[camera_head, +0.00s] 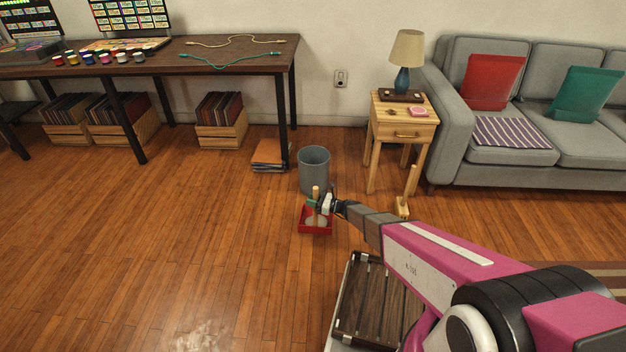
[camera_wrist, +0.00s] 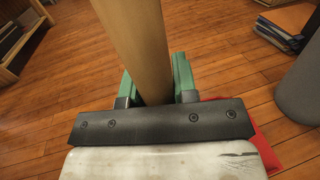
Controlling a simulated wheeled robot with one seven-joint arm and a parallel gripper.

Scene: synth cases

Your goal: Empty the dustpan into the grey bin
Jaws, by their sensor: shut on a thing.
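The red dustpan (camera_head: 303,226) has an upright wooden handle and pale stuff in its pan. My gripper (camera_head: 316,204) is shut on that handle. In the wrist view the green fingers of my gripper (camera_wrist: 156,78) stand on either side of the handle; a red corner of the dustpan (camera_wrist: 268,150) shows, the rest is hidden by my gripper. The grey bin (camera_head: 312,172) stands upright just behind the dustpan; its side also shows in the wrist view (camera_wrist: 302,92). I cannot tell whether the dustpan touches the floor.
A wooden side table (camera_head: 403,120) with a lamp stands right of the bin. A wooden-handled brush (camera_head: 403,207) is in front of it. Folders (camera_head: 270,157) lie left of the bin by the desk leg (camera_head: 282,125). A pale patch (camera_head: 203,338) marks the front floor. Left floor is clear.

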